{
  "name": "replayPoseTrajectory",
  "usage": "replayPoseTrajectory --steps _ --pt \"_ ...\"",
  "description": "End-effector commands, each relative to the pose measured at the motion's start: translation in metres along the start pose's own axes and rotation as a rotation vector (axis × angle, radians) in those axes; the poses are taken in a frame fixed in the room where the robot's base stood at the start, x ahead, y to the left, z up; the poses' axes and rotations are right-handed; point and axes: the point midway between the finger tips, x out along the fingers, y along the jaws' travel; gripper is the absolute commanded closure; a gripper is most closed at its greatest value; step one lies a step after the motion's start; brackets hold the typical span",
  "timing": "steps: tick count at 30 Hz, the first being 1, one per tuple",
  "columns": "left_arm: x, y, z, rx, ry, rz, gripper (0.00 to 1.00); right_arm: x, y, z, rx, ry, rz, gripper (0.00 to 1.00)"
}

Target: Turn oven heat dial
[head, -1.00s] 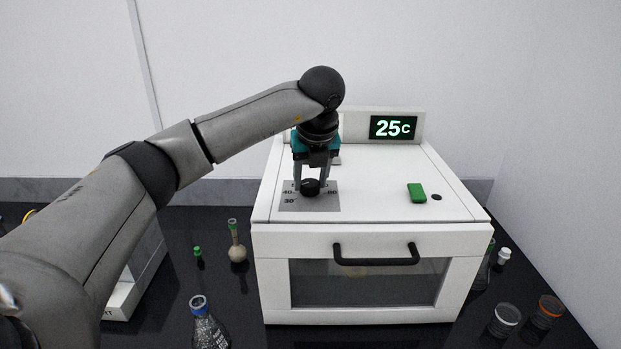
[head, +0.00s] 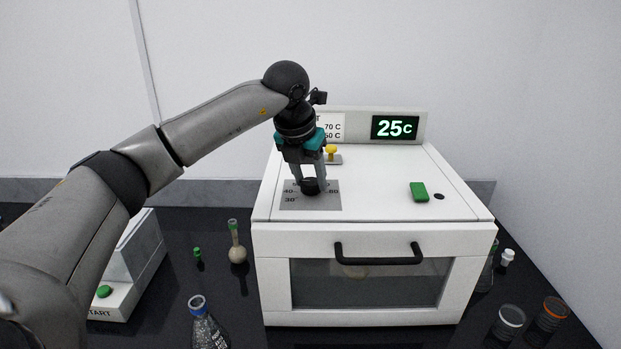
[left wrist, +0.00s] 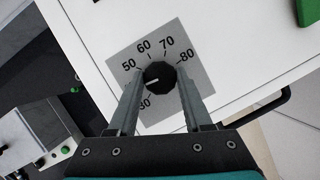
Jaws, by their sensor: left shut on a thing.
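The oven's heat dial (head: 310,187) is a small black knob on a grey scale plate on the oven top. My left gripper (head: 309,180) points down and is shut on the dial, with one finger on each side. In the left wrist view the dial (left wrist: 159,76) sits between the fingertips of the gripper (left wrist: 158,84). Its white mark points left and slightly down, toward the low-number side. The numbers 30, 50, 60, 70 and 80 show around it; the left finger hides the 40. The display (head: 395,127) reads 25C. My right gripper is not in view.
The white oven (head: 360,231) has a closed front door with a black handle (head: 378,254). A green button (head: 419,192) and a yellow knob (head: 331,151) are on its top. Glassware stands on the black bench around it, including a blue-capped bottle (head: 207,328).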

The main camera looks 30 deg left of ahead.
Motion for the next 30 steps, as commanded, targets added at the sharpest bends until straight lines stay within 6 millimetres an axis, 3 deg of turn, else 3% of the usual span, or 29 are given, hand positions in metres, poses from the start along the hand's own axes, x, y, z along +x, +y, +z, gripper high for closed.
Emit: replayPoseTrajectory --steps 18,30 --pt "-0.002 0.004 0.002 0.502 -0.001 -0.211 1.00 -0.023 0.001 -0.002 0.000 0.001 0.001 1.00" --pt "-0.001 0.004 0.003 0.676 -0.002 -0.280 1.00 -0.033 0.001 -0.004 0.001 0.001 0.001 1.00"
